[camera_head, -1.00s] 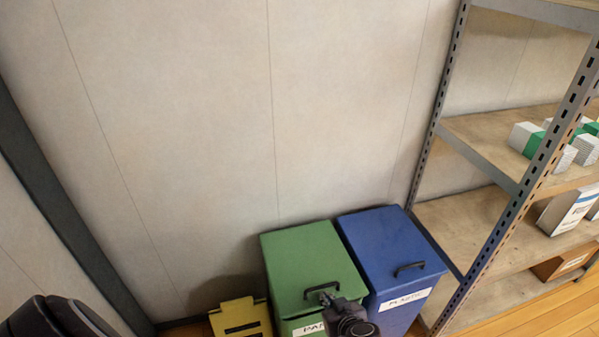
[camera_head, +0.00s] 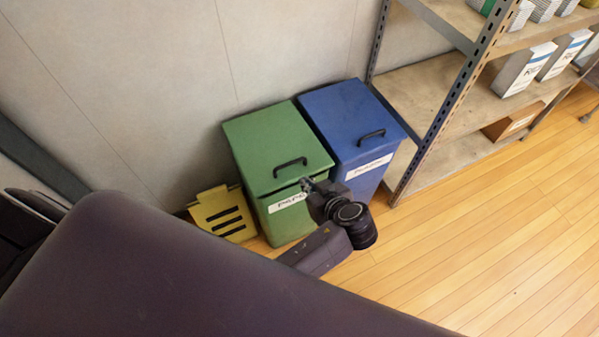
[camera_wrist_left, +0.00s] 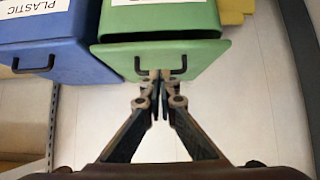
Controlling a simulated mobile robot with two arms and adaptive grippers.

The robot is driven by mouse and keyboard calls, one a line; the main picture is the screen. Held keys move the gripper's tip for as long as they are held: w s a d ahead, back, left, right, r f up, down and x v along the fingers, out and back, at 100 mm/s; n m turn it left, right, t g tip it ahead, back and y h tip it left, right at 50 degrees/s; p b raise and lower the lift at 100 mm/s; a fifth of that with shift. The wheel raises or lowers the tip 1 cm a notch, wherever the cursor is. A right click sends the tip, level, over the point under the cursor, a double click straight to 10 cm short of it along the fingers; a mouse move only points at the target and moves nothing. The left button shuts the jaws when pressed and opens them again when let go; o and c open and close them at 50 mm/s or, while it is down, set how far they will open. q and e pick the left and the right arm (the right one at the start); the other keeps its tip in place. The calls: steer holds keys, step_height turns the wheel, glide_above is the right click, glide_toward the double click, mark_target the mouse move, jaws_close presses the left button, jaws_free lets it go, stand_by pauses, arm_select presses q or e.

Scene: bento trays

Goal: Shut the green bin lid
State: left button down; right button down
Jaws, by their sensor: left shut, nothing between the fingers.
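The green bin (camera_head: 273,218) stands against the wall with its green lid (camera_head: 265,140) down over the top. A dark handle (camera_head: 290,166) is near the lid's front edge. My left gripper (camera_head: 307,184) is shut and empty at the front of the bin, just below the handle. In the left wrist view the shut fingertips (camera_wrist_left: 160,76) overlap the lid handle (camera_wrist_left: 160,67), and the lid (camera_wrist_left: 205,62) appears upside down. Contact with the lid is unclear. My right gripper is not in view.
A blue bin (camera_head: 345,120) with its lid down stands right beside the green one. A metal shelf rack (camera_head: 440,105) rises at the right. The wooden floor (camera_head: 510,210) in front is clear.

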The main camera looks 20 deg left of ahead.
arm_select(q)
step_height(320, 180, up, 8)
steer(key=p, duration=0.4)
glide_above(295, 177)
step_height(295, 177, down, 6)
steer(key=shift+w+a+f+p, duration=0.15)
steer(key=shift+f, duration=0.5)
steer(key=shift+w+a+f+p, duration=0.1)
steer(key=shift+f+p, duration=0.05)
steer(key=shift+f, duration=1.25)
steer(key=f+b, duration=0.3)
steer(key=shift+s+d, duration=0.2)
steer(key=shift+d, duration=0.1)
steer(key=shift+r, duration=0.1)
